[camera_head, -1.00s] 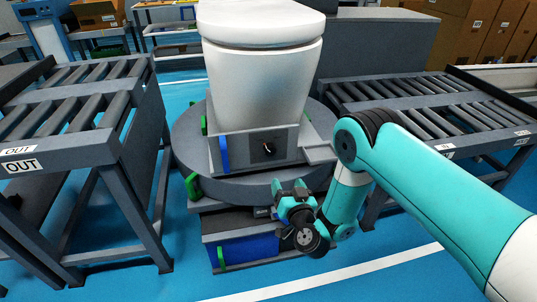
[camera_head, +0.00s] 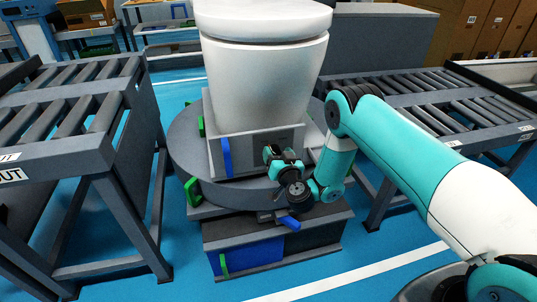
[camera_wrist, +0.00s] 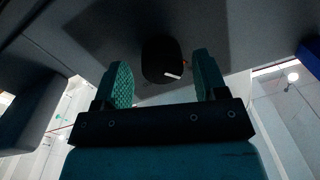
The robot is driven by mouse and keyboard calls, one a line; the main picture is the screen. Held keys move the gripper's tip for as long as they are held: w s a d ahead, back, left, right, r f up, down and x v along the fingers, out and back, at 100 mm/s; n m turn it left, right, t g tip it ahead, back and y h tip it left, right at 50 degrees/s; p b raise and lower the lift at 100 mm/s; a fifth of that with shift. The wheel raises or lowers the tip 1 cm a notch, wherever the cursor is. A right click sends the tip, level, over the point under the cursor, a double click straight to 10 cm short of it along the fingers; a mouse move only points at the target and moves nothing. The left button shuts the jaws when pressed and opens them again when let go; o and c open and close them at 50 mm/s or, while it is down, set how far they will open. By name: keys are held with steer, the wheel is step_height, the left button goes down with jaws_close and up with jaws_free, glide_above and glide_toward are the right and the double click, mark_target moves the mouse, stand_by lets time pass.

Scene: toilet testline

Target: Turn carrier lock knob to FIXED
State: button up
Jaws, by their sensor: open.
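The carrier lock knob (camera_wrist: 162,60) is a dark round knob with a white pointer mark, on the grey front panel (camera_wrist: 200,30) of the carrier under the white toilet (camera_head: 262,85). A small orange-red mark shows beside the knob. My gripper (camera_wrist: 163,78) has teal ridged fingers spread apart, one on each side of the knob in the wrist view. I see no finger touching it. In the head view my gripper (camera_head: 274,153) is right in front of the panel and hides the knob. The position labels are not readable.
A blue handle (camera_head: 227,157) stands on the panel left of my gripper. The carrier sits on a round grey turntable (camera_head: 190,160) with a green clip (camera_head: 193,190). A blue lever (camera_head: 289,222) sticks out below. Roller conveyors flank the turntable left (camera_head: 60,150) and right (camera_head: 440,110).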

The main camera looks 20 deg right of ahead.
steer(key=shift+a, duration=0.1)
steer(key=c, duration=0.9)
steer(key=shift+c, duration=0.2)
